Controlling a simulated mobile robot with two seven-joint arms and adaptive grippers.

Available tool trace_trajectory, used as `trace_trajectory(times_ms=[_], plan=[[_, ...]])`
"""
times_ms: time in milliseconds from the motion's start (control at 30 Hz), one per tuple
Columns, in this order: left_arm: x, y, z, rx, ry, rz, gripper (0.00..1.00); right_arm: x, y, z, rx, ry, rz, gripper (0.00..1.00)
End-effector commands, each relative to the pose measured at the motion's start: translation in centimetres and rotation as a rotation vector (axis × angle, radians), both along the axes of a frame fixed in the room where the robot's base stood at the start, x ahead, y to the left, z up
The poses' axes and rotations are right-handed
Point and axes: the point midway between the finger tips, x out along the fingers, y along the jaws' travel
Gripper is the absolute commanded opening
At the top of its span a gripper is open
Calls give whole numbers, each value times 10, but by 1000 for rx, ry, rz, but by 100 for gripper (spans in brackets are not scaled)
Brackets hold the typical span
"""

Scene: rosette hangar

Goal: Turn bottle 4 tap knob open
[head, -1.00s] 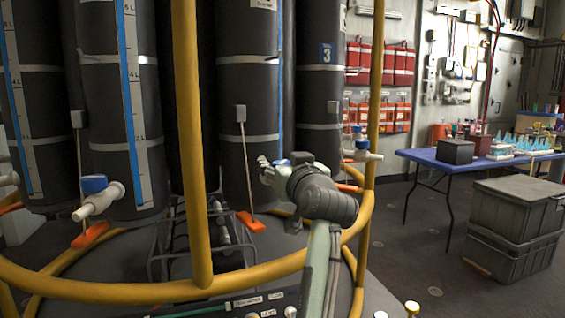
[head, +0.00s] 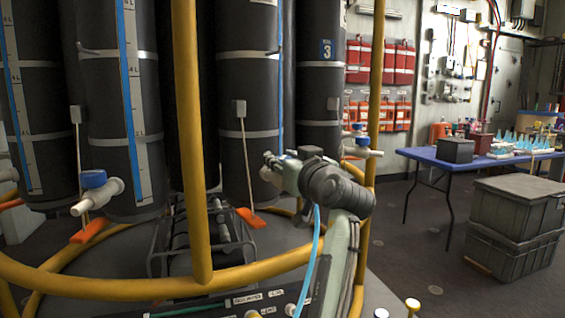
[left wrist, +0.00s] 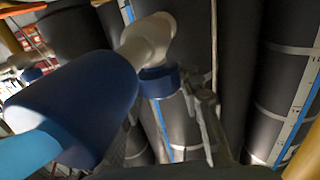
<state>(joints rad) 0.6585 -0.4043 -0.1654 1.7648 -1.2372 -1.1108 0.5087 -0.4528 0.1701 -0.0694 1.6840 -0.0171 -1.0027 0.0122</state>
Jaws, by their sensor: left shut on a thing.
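My left gripper (head: 276,171) is in front of a dark bottle (head: 248,80) whose label is cut off at the top. In the left wrist view, a white tap (left wrist: 147,40) carries a blue knob (left wrist: 160,82). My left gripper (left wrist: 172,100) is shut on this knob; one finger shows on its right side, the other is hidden. In the head view, the gripper and arm mostly hide the tap. A large dark blue cylinder (left wrist: 75,100) with a light blue end fills the left of the wrist view. My right gripper is not in view.
A yellow rail (head: 150,288) and upright post (head: 190,130) stand before the bottles. Another blue-knobbed tap (head: 97,188) is at left. Bottle 3 (head: 318,90) is right. A light blue hose (head: 312,250) hangs beside my arm. A blue table (head: 425,160) and grey crates (head: 515,230) stand right.

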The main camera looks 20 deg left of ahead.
Motion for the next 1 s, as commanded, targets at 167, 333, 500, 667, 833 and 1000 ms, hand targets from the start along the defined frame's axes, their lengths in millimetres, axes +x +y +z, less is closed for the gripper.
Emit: trace_trajectory(times_ms=[167, 333, 500, 667, 833, 1000], plan=[[1, -1, -2, 3, 0, 135, 6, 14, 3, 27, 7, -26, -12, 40], [0, -1, -1, 4, 0, 285, 6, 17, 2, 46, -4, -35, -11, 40], [0, 0, 0, 3, 0, 426, 6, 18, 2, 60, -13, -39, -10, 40], [-1, 0, 1, 2, 0, 536, 6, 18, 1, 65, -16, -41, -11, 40], [-1, 0, 1, 1, 1, 620, 6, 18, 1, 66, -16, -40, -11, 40], [-2, 1, 0, 0, 1, 670, 6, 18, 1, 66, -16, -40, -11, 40]])
